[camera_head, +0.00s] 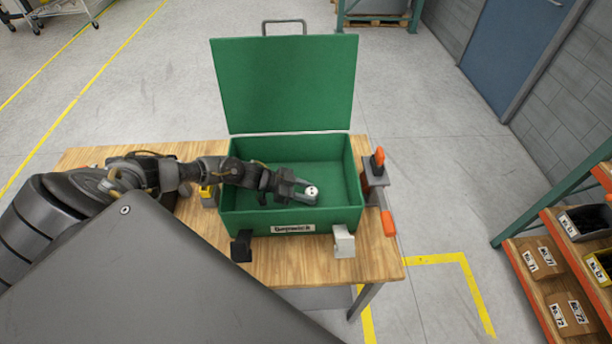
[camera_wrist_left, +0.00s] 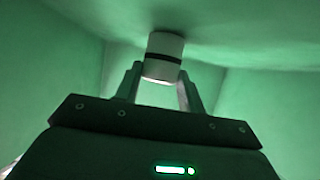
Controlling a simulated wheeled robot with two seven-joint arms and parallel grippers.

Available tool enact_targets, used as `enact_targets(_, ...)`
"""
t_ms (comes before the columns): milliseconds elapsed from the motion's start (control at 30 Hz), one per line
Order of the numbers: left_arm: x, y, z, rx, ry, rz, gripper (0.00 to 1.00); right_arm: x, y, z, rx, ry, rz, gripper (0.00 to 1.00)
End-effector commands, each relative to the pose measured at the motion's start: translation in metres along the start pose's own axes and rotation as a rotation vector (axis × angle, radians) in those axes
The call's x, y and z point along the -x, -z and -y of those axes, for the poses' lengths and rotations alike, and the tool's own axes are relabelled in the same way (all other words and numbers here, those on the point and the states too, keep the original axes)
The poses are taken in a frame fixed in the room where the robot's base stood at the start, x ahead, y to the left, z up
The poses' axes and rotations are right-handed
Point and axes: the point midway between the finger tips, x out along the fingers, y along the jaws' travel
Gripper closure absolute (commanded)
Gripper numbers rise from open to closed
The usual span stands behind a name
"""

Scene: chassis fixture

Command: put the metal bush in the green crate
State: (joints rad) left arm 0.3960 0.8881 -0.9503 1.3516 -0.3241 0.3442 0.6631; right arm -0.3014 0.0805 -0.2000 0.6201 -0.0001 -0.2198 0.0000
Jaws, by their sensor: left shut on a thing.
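The green crate (camera_head: 290,220) stands on the wooden table with its lid (camera_head: 284,85) raised at the back. My left gripper (camera_head: 308,190) reaches over the left wall into the crate. It is shut on the metal bush (camera_head: 312,192), a small pale cylinder whose round end shows in the head view. In the left wrist view the bush (camera_wrist_left: 164,56) is a whitish cylinder with a dark band, between the fingertips (camera_wrist_left: 160,82), with green crate walls around it. I cannot tell whether the bush touches the crate floor. My right gripper is not in view.
Shelving with boxes (camera_head: 535,257) stands at the far right. The crate's inside looks otherwise empty.

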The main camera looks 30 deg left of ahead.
Motion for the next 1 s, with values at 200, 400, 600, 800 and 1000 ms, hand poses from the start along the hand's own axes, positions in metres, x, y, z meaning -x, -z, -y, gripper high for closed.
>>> enact_targets(200, -0.002, -0.003, 0.0, 0.0, 0.0, 0.0, 0.49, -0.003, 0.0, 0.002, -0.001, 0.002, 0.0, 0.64)
enact_targets(400, -0.002, -0.003, 0.0, 0.0, 0.0, 0.0, 0.39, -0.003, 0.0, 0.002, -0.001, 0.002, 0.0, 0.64)
enact_targets(600, 0.001, 0.001, 0.0, 0.0, 0.0, 0.0, 0.39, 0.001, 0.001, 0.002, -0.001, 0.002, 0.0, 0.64)
enact_targets(800, 0.026, -0.004, 0.0, -0.002, 0.0, 0.003, 0.39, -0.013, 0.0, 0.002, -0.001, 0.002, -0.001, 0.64)
enact_targets(1000, 0.058, -0.003, 0.0, -0.001, 0.0, 0.003, 0.39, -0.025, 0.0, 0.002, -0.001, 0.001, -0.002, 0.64)
